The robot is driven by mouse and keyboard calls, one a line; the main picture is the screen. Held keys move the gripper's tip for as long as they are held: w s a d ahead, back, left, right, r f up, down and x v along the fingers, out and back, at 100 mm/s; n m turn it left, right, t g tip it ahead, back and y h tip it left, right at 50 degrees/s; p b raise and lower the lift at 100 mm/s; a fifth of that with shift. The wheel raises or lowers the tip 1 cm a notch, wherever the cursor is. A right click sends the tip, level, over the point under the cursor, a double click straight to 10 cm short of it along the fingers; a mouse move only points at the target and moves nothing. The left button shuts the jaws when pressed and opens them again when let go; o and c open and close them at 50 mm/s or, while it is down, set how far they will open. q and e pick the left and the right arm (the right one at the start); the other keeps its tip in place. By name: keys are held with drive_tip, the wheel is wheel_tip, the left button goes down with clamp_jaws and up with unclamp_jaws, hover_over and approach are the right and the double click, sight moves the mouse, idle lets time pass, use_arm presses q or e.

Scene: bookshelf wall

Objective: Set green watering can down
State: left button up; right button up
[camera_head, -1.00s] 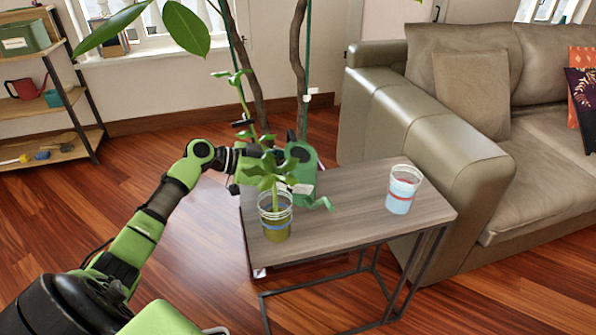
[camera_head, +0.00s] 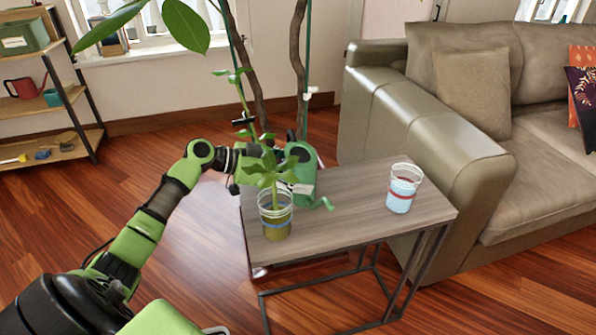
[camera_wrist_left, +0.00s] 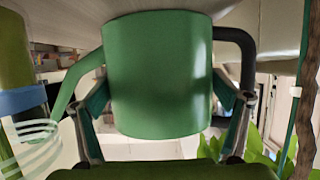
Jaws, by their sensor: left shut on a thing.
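The green watering can (camera_head: 303,166) is at the back left of the grey wooden side table (camera_head: 345,196), behind a plant in a glass, its spout pointing to the right. My left gripper (camera_head: 243,163) reaches in from the left and is shut on the can's body. In the left wrist view the can (camera_wrist_left: 158,75) fills the middle, with the fingers of my left gripper (camera_wrist_left: 160,120) on both sides of it. The plant's leaves partly hide the can and gripper, so I cannot tell whether its base touches the tabletop. My right gripper is not in view.
The plant glass (camera_head: 275,218) stands close in front of the can. A glass of light blue water (camera_head: 402,188) stands at the table's right. A sofa (camera_head: 440,150) is to the right, a shelf (camera_head: 50,105) at the far left. The table's middle is clear.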

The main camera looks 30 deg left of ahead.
use_arm(q)
drive_tip(key=shift+r, duration=0.1)
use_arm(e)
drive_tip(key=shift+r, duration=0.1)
use_arm(q)
drive_tip(key=o, duration=1.7)
drive_tip(key=shift+f, duration=0.2)
drive_tip(key=shift+s+a, duration=0.1)
drive_tip(key=shift+s, duration=0.05)
drive_tip(key=v, duration=0.7)
drive_tip(key=shift+s+a+r, duration=0.2)
drive_tip(key=shift+r, duration=0.2)
